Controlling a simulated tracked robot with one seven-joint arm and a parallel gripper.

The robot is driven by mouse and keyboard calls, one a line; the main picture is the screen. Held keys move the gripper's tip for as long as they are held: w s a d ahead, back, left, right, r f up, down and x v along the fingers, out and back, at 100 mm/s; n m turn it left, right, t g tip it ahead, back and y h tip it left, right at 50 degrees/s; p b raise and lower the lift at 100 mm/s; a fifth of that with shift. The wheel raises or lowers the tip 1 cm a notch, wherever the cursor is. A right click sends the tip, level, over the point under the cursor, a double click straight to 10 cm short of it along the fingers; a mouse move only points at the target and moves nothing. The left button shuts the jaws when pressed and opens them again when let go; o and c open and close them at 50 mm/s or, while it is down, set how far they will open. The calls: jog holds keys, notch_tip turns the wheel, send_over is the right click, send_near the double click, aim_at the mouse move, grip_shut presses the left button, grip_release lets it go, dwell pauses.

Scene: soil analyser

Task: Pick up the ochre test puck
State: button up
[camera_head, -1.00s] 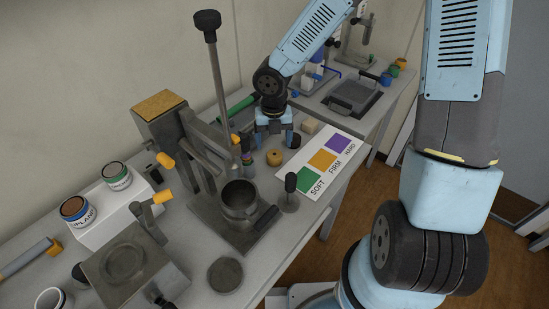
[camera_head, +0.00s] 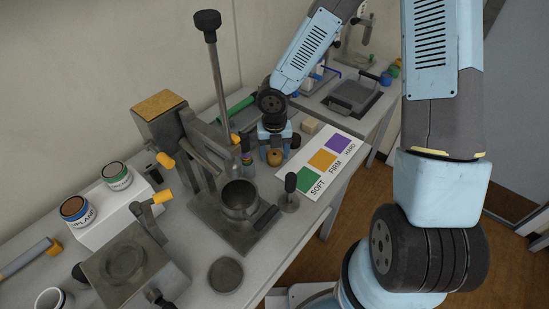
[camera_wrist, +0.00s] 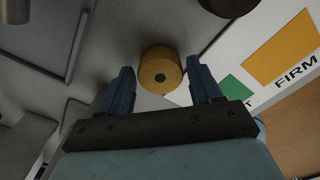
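The ochre test puck (camera_wrist: 160,70) is a short round cylinder with a dark centre hole, standing on the grey bench. In the wrist view it lies between and just beyond the fingertips of my gripper (camera_wrist: 159,80), which is open. In the head view my gripper (camera_head: 275,155) is over the ochre puck (camera_head: 274,158), with a finger on either side of it. I cannot tell whether either finger touches the puck.
A card with green, orange and purple squares (camera_head: 322,160) lies right of the puck. A dark puck (camera_head: 295,141) and a beige block (camera_head: 309,126) stand close behind. The press with its tall lever (camera_head: 216,80) and a metal pot (camera_head: 240,199) stand to the left and front.

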jog(key=c, duration=0.9)
